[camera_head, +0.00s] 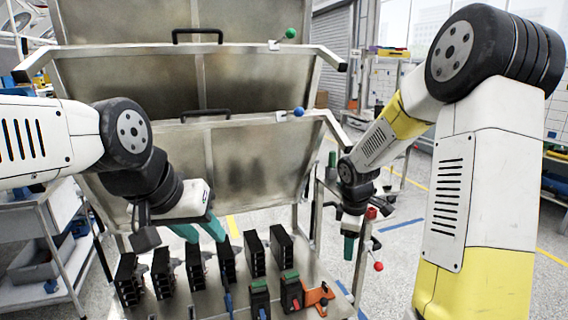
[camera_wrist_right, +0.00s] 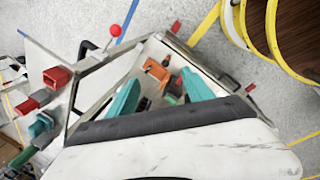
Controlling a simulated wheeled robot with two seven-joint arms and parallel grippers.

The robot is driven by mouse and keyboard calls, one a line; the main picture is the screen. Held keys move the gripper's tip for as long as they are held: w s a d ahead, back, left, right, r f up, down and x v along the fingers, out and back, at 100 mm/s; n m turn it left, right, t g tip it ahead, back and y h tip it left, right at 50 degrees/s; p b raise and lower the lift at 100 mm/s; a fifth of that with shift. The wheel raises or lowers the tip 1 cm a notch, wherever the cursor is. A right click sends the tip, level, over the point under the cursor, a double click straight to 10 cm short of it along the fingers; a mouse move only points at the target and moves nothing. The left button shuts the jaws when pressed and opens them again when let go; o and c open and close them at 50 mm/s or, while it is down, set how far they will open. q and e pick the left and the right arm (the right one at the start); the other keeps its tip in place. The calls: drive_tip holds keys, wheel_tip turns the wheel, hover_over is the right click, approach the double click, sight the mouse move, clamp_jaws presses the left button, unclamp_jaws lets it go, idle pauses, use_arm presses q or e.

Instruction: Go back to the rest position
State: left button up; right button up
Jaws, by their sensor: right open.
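My right gripper (camera_head: 349,248) hangs pointing down, right of the breaker table, in the head view. Its two teal fingers (camera_wrist_right: 160,92) stand apart and empty in the right wrist view. Two breakers with green tops (camera_head: 259,290) and an orange part (camera_head: 318,297) are at the table's front right. The orange part also shows in the right wrist view (camera_wrist_right: 157,72).
Metal panels with black handles (camera_head: 207,114) stand tilted behind the breakers. A red-ball lever (camera_head: 378,266) is beside my right gripper, at the table's right side.

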drive_tip(key=s+a+r+m+t+y, duration=0.1)
drive_tip(key=s+a+r+m+t, duration=0.1)
drive_tip(key=s+r+m, duration=0.4)
drive_tip(key=s+a+r+m+t+y, duration=0.2)
drive_tip(key=s+r+m, duration=0.4)
drive_tip(key=s+r, duration=0.6)
drive_tip(key=s, duration=0.3)
drive_tip(key=shift+s+a+r+m, duration=0.25)
drive_tip(key=shift+r+m, duration=0.05)
drive_tip(key=shift+m, duration=0.1)
